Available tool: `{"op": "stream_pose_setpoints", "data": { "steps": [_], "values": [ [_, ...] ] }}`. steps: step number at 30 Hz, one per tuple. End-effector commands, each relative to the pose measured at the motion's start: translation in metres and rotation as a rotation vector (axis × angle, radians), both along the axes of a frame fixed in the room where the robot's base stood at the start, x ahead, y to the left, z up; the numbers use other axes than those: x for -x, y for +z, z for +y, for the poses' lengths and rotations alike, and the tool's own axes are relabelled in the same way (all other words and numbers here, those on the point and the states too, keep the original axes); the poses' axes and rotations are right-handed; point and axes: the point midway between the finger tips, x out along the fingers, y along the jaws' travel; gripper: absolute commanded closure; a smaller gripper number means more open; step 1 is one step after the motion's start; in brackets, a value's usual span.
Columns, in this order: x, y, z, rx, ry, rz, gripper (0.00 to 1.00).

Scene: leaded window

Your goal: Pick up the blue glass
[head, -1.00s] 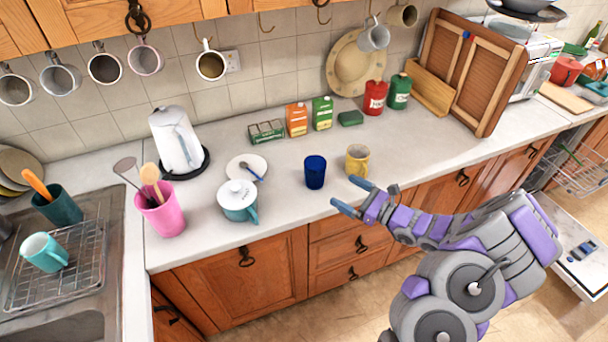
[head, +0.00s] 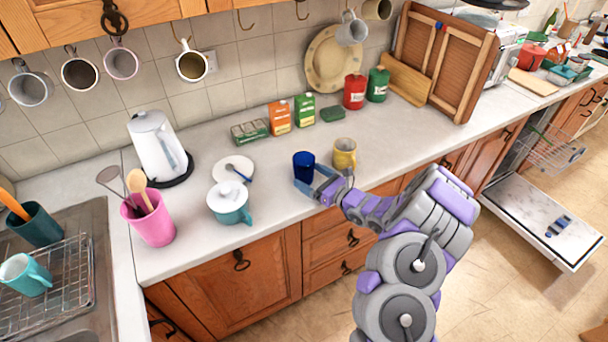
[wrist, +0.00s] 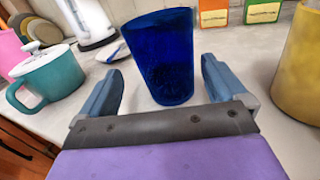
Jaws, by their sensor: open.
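The blue glass (head: 303,166) stands upright on the counter near its front edge. In the wrist view the blue glass (wrist: 162,55) rises just ahead of and partly between my two fingers. My gripper (head: 312,186) is open, and in the wrist view it (wrist: 160,88) has a finger on each side of the glass's lower part, with a gap showing on both sides. In the head view the near finger covers part of the glass's base.
A yellow mug (head: 344,154) stands close on the right of the glass. Cartons (head: 280,118) stand behind. The counter (head: 270,235) between glass and teapot is clear.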

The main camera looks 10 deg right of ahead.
Motion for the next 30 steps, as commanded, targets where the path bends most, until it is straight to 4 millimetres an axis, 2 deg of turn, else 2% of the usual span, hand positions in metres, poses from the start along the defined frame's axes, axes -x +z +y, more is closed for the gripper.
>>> {"op": "stream_pose_setpoints", "data": {
  "steps": [7, 15, 20, 25, 30],
  "values": [
    [-0.014, -0.002, -0.001, -0.012, 0.000, 0.002, 0.02],
    [-0.044, -0.001, 0.025, -0.008, 0.000, -0.002, 0.02],
    [-0.049, 0.000, 0.035, -0.004, -0.001, -0.002, 0.02],
    [-0.049, 0.000, 0.033, -0.006, -0.002, -0.001, 0.02],
    [-0.049, 0.000, 0.027, -0.012, -0.003, -0.001, 0.18]
  ]
}}
